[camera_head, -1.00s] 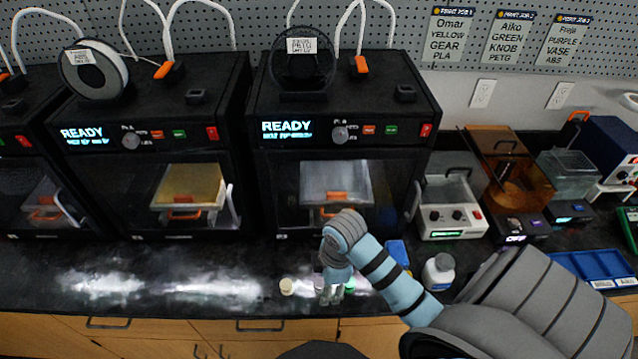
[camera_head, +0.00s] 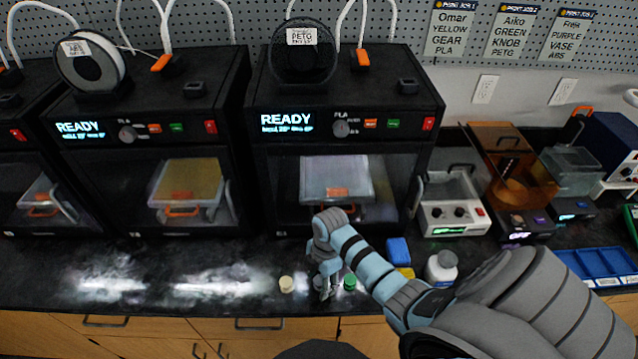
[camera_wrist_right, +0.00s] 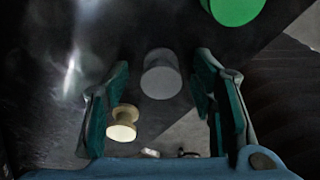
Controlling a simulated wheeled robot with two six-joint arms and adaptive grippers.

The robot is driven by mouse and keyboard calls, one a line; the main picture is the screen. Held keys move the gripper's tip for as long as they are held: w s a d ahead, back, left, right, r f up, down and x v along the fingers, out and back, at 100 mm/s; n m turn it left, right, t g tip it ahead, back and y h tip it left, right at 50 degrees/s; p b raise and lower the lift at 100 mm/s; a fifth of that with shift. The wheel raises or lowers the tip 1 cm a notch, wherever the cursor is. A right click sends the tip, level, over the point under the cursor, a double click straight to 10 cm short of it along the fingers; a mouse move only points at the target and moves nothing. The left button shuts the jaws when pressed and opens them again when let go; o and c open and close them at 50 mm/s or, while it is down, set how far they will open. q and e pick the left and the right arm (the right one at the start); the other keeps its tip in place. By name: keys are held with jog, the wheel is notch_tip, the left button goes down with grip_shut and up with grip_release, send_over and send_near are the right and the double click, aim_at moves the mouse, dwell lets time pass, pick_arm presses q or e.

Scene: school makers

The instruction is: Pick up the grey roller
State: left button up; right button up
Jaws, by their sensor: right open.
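The grey roller (camera_wrist_right: 161,74) shows in the right wrist view, ahead of my right gripper (camera_wrist_right: 160,100) and framed between its two teal fingers. The fingers are apart, with nothing held. In the head view my right gripper (camera_head: 326,284) points down at the front of the black counter and largely hides the grey roller. A cream roller (camera_head: 286,284) stands left of it and a green roller (camera_head: 350,282) right of it. In the wrist view the cream roller (camera_wrist_right: 123,122) is close to the left finger, and the green one (camera_wrist_right: 235,8) is at the top edge. My left gripper is not in view.
Black printers with READY displays (camera_head: 287,122) stand behind. A white bottle (camera_head: 441,268), a blue block (camera_head: 398,250) and a yellow object (camera_head: 406,272) are to the right, near my right arm. A blue tray (camera_head: 598,264) lies farther right. The counter on the left is clear.

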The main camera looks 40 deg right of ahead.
jog(key=c, duration=0.9)
jog(key=shift+c, duration=0.2)
